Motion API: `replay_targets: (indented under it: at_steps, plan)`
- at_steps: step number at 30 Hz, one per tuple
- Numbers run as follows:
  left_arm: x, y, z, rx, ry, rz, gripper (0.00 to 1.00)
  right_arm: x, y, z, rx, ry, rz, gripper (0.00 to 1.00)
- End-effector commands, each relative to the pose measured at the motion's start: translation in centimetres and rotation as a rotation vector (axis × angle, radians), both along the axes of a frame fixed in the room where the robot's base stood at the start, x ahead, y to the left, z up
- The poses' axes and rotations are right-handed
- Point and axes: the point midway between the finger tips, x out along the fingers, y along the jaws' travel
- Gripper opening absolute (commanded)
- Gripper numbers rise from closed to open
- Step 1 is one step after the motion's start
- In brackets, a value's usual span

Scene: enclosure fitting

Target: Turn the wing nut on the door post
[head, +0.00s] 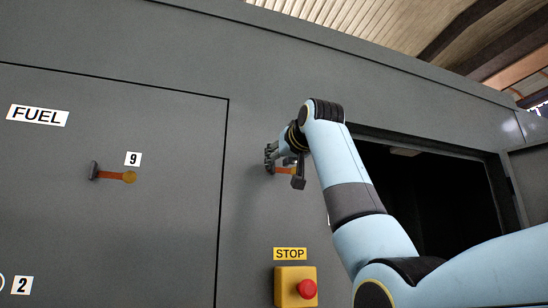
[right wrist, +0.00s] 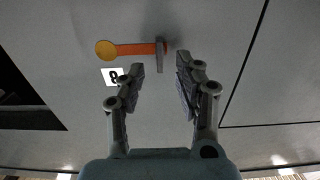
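The wing nut on the door post has a grey upright bar and an orange arm ending in a yellow disc. In the right wrist view the wing nut (right wrist: 135,49) lies level across the upper middle, its grey bar just beyond the fingertips. In the head view only a bit of the orange wing nut (head: 283,170) shows behind my gripper. My right gripper (head: 284,167) is open at the post. In the right wrist view its two fingers (right wrist: 160,72) stand apart, the bar between their lines, with no contact visible. My left gripper is out of view.
A label 8 (right wrist: 112,76) sits beside the wing nut. Another wing nut (head: 115,175), labelled 9, is on the FUEL panel at left. A red stop button (head: 306,288) on a yellow box is below. A dark opening (head: 420,200) lies right of the post.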

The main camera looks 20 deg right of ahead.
Motion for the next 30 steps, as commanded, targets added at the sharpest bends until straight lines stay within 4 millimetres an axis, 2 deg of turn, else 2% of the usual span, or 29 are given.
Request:
replay_targets:
  at_steps: [1, 7, 18, 26, 30]
  plan:
    - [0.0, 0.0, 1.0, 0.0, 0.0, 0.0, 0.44, 1.0, 0.0, 0.4, 0.0, 0.004, 0.0, 0.34]
    - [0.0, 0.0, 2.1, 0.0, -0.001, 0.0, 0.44, 3.5, 0.1, 0.3, 0.0, 0.0, 0.0, 0.34]
    - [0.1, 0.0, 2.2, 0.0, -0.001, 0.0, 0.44, 4.1, 0.1, 0.0, 0.0, -0.002, 0.0, 0.34]
    - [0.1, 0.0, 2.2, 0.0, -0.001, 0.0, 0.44, 4.1, 0.1, 0.0, 0.0, -0.001, 0.0, 0.0]
    - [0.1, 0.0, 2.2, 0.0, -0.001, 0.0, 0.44, 4.1, 0.1, 0.0, 0.0, -0.001, 0.0, 0.0]
